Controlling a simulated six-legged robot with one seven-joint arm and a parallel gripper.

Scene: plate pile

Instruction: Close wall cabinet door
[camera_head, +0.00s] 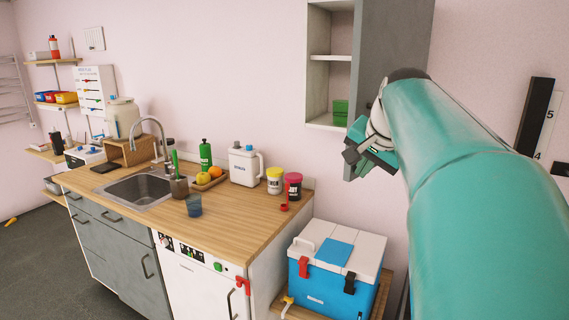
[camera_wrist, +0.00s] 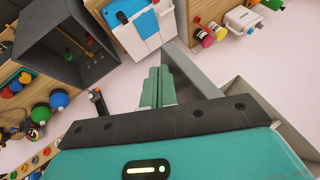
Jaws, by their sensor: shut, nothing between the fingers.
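The wall cabinet (camera_head: 329,42) hangs on the pink wall at the top of the head view, its pale shelves exposed. Its grey door (camera_head: 388,38) stands open at the right side of the shelves. My gripper (camera_head: 358,160) is near the door's lower end, in front of it in the head view; I cannot tell whether they touch. In the wrist view my gripper (camera_wrist: 158,72) has its two green fingers together with nothing between them. A grey panel edge (camera_wrist: 196,70), likely the door, runs just right of the fingers. My arm hides part of the door.
A green box (camera_head: 340,112) sits on the cabinet's bottom shelf. Below are a blue and white cooler (camera_head: 325,281) and a wooden counter (camera_head: 235,218) with a white canister, jars and fruit. A black wall strip (camera_head: 535,115) is at the right.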

